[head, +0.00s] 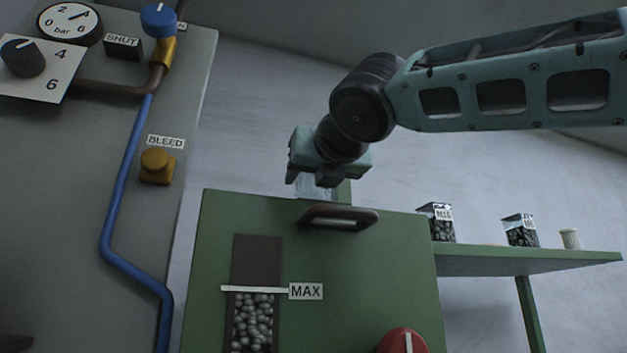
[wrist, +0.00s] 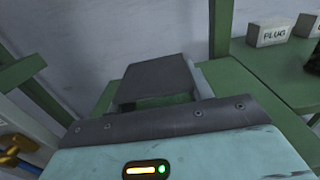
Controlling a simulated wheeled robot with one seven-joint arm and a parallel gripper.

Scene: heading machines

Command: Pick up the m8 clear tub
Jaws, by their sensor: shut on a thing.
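My gripper (head: 315,182) points down just above the back of the green machine's top, behind its dark handle. It is shut on a pale, see-through tub (head: 313,190); only a small part of the tub shows between the fingers, and the machine's top edge hides its lower part. No M8 label can be read on it. In the wrist view a dark finger (wrist: 158,82) covers most of what is held, with a pale strip (wrist: 203,82) to its right. I cannot tell whether the tub is clear of the surface below.
The green machine (head: 350,275) has a dark handle (head: 340,217). A green shelf (head: 520,262) at right carries two clear, dark-filled tubs (head: 440,224) (head: 520,231) and a white ribbed cup (head: 569,238). A PLUG block (wrist: 268,33) shows in the wrist view. A grey panel (head: 65,210) stands left.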

